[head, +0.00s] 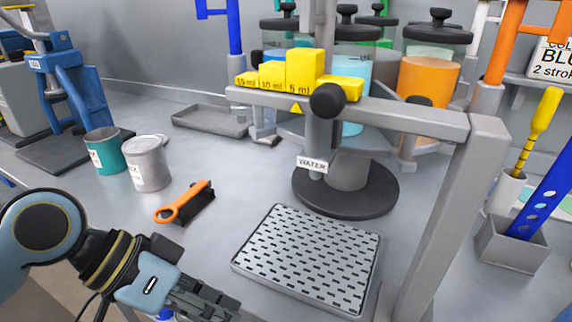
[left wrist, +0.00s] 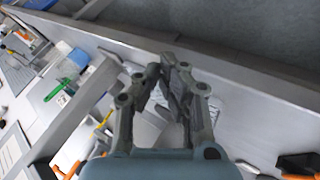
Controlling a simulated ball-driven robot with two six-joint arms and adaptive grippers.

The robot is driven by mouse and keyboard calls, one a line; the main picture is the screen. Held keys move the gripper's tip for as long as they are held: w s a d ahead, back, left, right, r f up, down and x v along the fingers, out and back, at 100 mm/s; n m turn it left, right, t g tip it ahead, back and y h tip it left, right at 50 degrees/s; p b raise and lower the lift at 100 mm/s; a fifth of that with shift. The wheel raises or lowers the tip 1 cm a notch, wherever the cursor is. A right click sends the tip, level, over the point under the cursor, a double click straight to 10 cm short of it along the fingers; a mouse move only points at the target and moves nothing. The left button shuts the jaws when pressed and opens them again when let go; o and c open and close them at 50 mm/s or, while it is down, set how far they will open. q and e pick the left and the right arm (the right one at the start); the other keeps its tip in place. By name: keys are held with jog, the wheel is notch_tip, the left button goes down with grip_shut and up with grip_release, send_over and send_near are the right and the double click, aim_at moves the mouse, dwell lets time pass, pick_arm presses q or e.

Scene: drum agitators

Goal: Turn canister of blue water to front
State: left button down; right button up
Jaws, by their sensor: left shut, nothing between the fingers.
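Several clear canisters with black knobbed lids stand on a carousel behind a grey frame. A light blue canister (head: 352,78) is at the middle, largely hidden by the frame's post and yellow blocks. An orange canister (head: 428,84) is to its right. A darker blue canister (head: 275,56) shows partly at the left, and green shows behind. A WATER label (head: 312,165) is on the central stand. My left gripper (head: 232,308) is low at the front left, well away from the canisters. It also shows in the left wrist view (left wrist: 166,66), shut and empty. My right gripper is out of view.
A perforated tray (head: 308,258) lies in front of the stand, under the grey frame (head: 400,115). An orange-handled brush (head: 185,203), teal can (head: 104,152) and grey can (head: 147,165) stand left. A grey holder (head: 512,248) is right. The table between brush and stand is clear.

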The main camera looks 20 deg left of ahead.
pick_arm(q)
jog(key=w+a+r+n+t+h, duration=0.35)
jog(key=w+r+n, duration=0.2)
jog(key=r, duration=0.35)
jog(key=w+a+r+n+t+h, duration=0.2)
jog(key=w+a+r+n+h, duration=0.2)
jog(key=w+r, duration=0.4)
jog(key=p+x, duration=0.2)
jog(key=x, duration=0.7)
jog(key=shift+d+r, duration=0.25)
jog(key=shift+r, duration=0.1)
jog(key=shift+s+d, duration=0.2)
jog(key=shift+s, duration=0.05)
